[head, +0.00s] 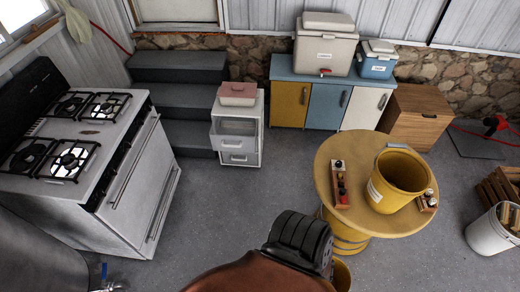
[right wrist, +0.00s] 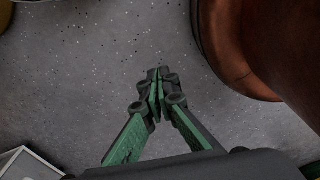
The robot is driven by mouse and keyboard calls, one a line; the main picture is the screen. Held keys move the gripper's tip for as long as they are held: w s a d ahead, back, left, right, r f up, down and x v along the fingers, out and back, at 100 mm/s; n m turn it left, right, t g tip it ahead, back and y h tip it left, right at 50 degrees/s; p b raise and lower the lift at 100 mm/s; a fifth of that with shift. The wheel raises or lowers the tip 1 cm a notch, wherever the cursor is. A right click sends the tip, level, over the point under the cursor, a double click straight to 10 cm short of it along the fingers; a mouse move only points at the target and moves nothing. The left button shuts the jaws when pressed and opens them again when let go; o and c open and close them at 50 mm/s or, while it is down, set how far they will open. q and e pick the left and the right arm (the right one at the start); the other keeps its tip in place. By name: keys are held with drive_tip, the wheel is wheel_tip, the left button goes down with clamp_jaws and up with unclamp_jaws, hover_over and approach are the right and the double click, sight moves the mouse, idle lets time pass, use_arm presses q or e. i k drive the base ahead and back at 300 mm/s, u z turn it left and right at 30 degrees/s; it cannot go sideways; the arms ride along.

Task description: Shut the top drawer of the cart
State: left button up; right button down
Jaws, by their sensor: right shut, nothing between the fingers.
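The small white cart (head: 258,128) stands beside the dark steps in the head view, with a pink-lidded box (head: 238,93) on top. Its top drawer (head: 232,143) is pulled out toward the viewer. The lower drawer (head: 239,159) looks shut. My right gripper (right wrist: 156,77) shows in the right wrist view, green and black, its fingertips together and empty above the grey floor. A pale box corner (right wrist: 25,165) at lower left there cannot be identified for certain. Neither gripper can be made out in the head view.
A white gas stove (head: 125,180) stands left. A round yellow table (head: 330,205) with a bucket (head: 402,172) stands right. A rust-brown rounded body (head: 250,275) with a black ribbed part (head: 300,243) fills the near foreground. Floor before the cart is clear.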

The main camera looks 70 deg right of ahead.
sight(231, 122)
drive_tip(key=z, duration=2)
